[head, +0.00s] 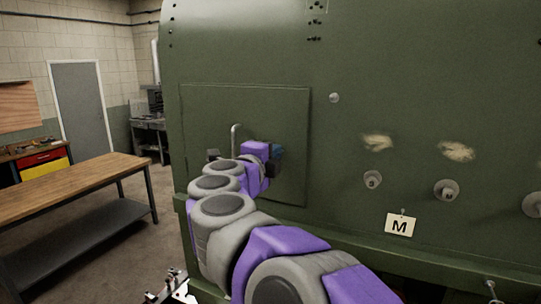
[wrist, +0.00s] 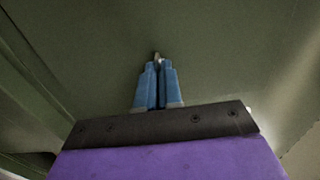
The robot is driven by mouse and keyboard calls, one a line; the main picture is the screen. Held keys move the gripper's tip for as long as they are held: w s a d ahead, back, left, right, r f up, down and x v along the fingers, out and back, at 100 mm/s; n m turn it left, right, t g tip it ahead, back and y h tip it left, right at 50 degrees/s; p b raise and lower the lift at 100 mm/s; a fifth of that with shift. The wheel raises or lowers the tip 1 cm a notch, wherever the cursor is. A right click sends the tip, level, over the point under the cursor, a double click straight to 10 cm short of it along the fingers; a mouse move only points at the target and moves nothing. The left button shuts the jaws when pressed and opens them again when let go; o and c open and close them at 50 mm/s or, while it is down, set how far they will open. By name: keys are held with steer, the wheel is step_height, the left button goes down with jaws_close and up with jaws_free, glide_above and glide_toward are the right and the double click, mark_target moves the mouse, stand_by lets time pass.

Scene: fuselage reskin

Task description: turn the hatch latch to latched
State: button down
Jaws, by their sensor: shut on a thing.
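The hatch (head: 215,105) is a green rectangular panel set in the green fuselage side, and it looks closed. A pale upright handle bar (head: 234,141) stands on it, partly behind my arm. My gripper (head: 278,152) is at the right part of the hatch, its blue fingers close to the surface. In the wrist view my gripper (wrist: 158,70) has its two blue fingers together on the hatch latch (wrist: 157,56). Only a small metallic tip of the latch shows between the fingertips. The fingers hide the rest, so I cannot tell which way it is turned.
A wooden workbench (head: 80,187) stands at the left. The floor between bench and fuselage is clear.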

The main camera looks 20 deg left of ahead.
steer(key=shift+f, duration=0.25)
steer(key=c, duration=1.3)
jaws_free()
steer(key=shift+w, duration=0.15)
steer(key=shift+d+r, duration=0.1)
steer(key=s+a+b, duration=0.1)
steer(key=s, duration=1.6)
steer(key=shift+s+a, duration=0.25)
steer(key=shift+a, duration=0.05)
